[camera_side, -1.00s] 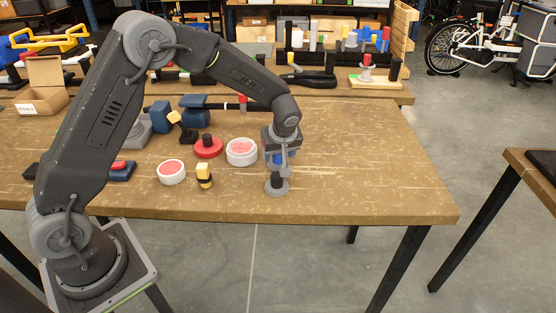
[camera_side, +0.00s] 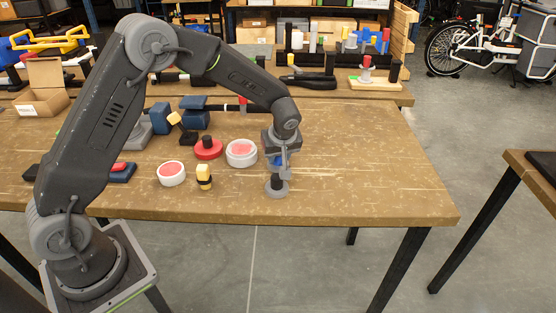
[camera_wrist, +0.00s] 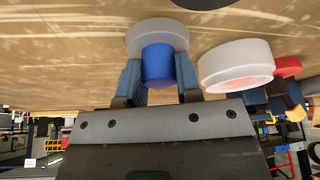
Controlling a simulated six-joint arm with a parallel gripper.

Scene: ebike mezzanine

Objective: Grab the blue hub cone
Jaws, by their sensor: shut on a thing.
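The blue hub cone (camera_wrist: 158,66) sits between the two fingers of my gripper (camera_wrist: 159,82) in the wrist view, with a finger against each side. In the side view my gripper (camera_side: 279,172) points down over the near right part of the table. A bit of blue (camera_side: 278,160) shows between its fingers there. The grey disc (camera_wrist: 155,34) also shows beyond the cone in the wrist view. The fingers hide much of the cone in the side view.
A white round tub with a red top (camera_side: 242,153) stands left of my gripper; it is close by in the wrist view (camera_wrist: 236,66). The table's right side (camera_side: 380,170) is clear.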

